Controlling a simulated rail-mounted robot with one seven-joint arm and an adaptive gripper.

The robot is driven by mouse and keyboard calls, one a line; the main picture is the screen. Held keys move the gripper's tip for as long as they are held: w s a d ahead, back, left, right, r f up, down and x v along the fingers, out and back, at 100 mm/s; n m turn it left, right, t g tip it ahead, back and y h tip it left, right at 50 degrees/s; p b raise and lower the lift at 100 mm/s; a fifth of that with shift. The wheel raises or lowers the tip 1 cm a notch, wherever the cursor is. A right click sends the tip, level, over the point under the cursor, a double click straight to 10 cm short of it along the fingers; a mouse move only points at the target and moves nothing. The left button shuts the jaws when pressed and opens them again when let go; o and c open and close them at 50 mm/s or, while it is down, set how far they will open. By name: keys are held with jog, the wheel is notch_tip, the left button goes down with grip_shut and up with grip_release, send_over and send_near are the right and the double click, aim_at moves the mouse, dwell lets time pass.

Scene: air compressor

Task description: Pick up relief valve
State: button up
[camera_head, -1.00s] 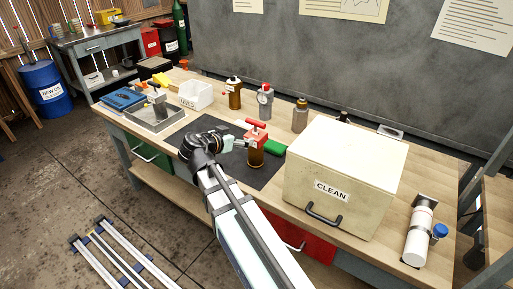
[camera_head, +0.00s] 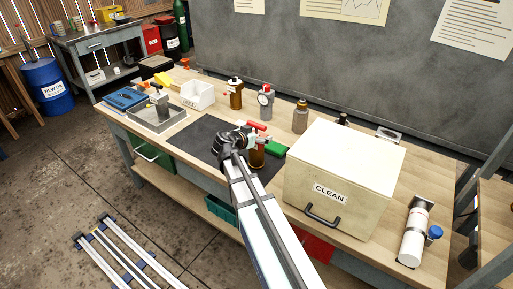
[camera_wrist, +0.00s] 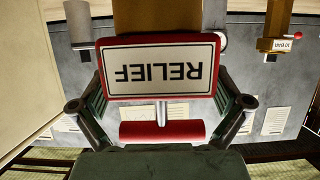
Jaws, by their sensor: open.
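The relief valve (camera_head: 257,158) has a brown body and a red T-handle, and stands upright on the dark mat (camera_head: 205,138). In the wrist view, which is upside down, its red-framed plate reads RELIEF (camera_wrist: 160,68), with the red handle bar (camera_wrist: 162,131) below it in the picture.
The large CLEAN box (camera_head: 340,185) stands close on the right. A green object (camera_head: 275,148) lies just beside the valve. A brown bottle (camera_head: 236,95), a gauge unit (camera_head: 265,104) and another bottle (camera_head: 300,117) stand behind. A grey tray (camera_head: 157,117) is at left.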

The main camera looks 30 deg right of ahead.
jog(key=shift+w+d+f, duration=0.25)
jog(key=shift+w+d, duration=0.1)
jog(key=shift+d, duration=0.2)
jog(key=c, duration=1.6)
jog(key=shift+c, duration=1.1)
jog(key=shift+r, duration=0.15)
